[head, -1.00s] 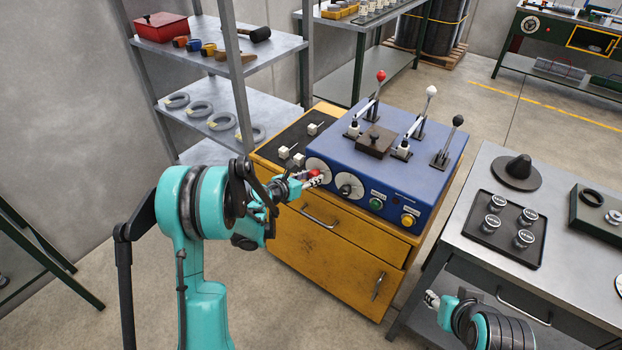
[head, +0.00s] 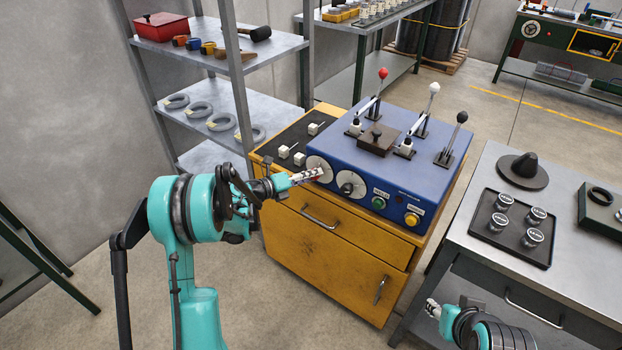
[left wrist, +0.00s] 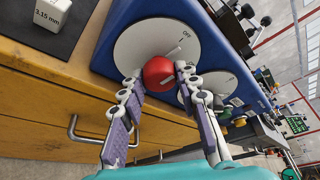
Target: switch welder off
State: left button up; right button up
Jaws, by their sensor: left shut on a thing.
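The blue welder (head: 350,150) stands on a yellow cabinet. On its front left is a red knob (left wrist: 158,72) on a white dial (left wrist: 130,45) marked OFF. A pale pointer mark runs from the knob up and right towards the OFF lettering in the left wrist view. My left gripper (head: 308,176) is shut on the red knob, with one finger on each side of it; in the left wrist view its fingertips (left wrist: 157,72) touch the knob. In the head view the fingers mostly hide the knob. My right gripper (head: 432,308) is low at the front, beside the grey table.
A second dial with a black knob (head: 348,187), a green button (head: 378,203) and a yellow button (head: 411,219) sit right of the red knob. Levers rise from the welder's top. White blocks (head: 284,152) lie on the cabinet's dark left part. Metal shelving (head: 211,111) stands behind.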

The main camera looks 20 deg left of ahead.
pick_arm(q)
jog(key=shift+n+h, duration=0.3)
jog(key=shift+n, duration=0.2)
jog(key=o, duration=1.1)
jog(key=shift+o, duration=0.2)
jog(key=v, duration=1.2)
